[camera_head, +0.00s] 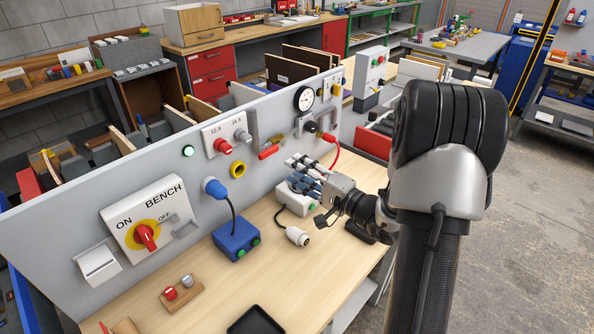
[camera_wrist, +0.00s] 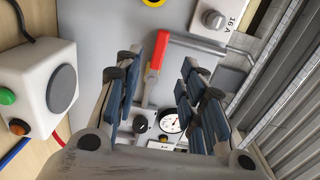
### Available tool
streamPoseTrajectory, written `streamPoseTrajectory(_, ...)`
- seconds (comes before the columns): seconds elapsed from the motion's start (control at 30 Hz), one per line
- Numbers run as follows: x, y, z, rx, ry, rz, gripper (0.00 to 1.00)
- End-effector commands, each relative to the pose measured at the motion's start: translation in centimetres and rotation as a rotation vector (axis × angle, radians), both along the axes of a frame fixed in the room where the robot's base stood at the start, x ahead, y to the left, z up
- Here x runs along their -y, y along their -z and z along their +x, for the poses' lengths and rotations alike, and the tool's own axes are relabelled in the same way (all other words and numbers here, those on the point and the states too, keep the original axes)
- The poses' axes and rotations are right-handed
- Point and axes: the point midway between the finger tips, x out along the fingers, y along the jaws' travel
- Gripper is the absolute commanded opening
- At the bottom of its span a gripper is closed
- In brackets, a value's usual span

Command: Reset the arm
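My gripper (camera_head: 299,173) is in front of the grey board (camera_head: 75,228), at the end of my arm, which comes in from the right. In the wrist view my gripper (camera_wrist: 160,63) has its two dark blue padded fingers apart, with nothing held between them. A red lever handle (camera_wrist: 158,50) shows in the line of the gap. In the head view the red handle (camera_head: 268,152) is on the board, left of the fingertips. A round gauge (camera_head: 304,98) is on the board's upper right; it also shows in the wrist view (camera_wrist: 171,122).
The board carries a red ON/OFF switch (camera_head: 146,237), a green lamp (camera_head: 188,151) and a blue plug (camera_head: 215,188). A blue box (camera_head: 236,240), a white box (camera_head: 292,200), a loose white connector (camera_head: 297,236) and a black tray (camera_head: 256,321) are on the wooden bench (camera_head: 215,300).

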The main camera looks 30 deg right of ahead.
Motion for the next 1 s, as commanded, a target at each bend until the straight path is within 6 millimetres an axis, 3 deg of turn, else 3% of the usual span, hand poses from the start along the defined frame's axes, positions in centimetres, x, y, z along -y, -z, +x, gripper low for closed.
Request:
streamPoseTrajectory(0.23, 0.0, 0.0, 0.0, 0.000, 0.000, 0.000, 0.37)
streamPoseTrajectory(0.33, -0.9, -0.4, 0.0, -0.005, -0.027, -0.002, 0.37)
streamPoseTrajectory(0.47, -5.8, -2.3, -0.7, -0.038, -0.171, -0.020, 0.37)
streamPoseTrajectory(0.53, -10.2, -3.6, -1.9, -0.080, -0.302, -0.045, 0.37)
streamPoseTrajectory(0.63, -17.0, -5.0, -5.4, -0.174, -0.512, -0.117, 0.37)
streamPoseTrajectory(0.7, -21.1, -5.4, -8.7, -0.258, -0.650, -0.196, 0.37)
streamPoseTrajectory(0.8, -25.1, -5.1, -14.0, -0.381, -0.805, -0.341, 0.37)
streamPoseTrajectory(0.9, -26.8, -4.3, -19.1, -0.501, -0.904, -0.521, 0.37)
streamPoseTrajectory(1.0, -26.6, -3.5, -23.5, -0.600, -0.942, -0.731, 0.37)
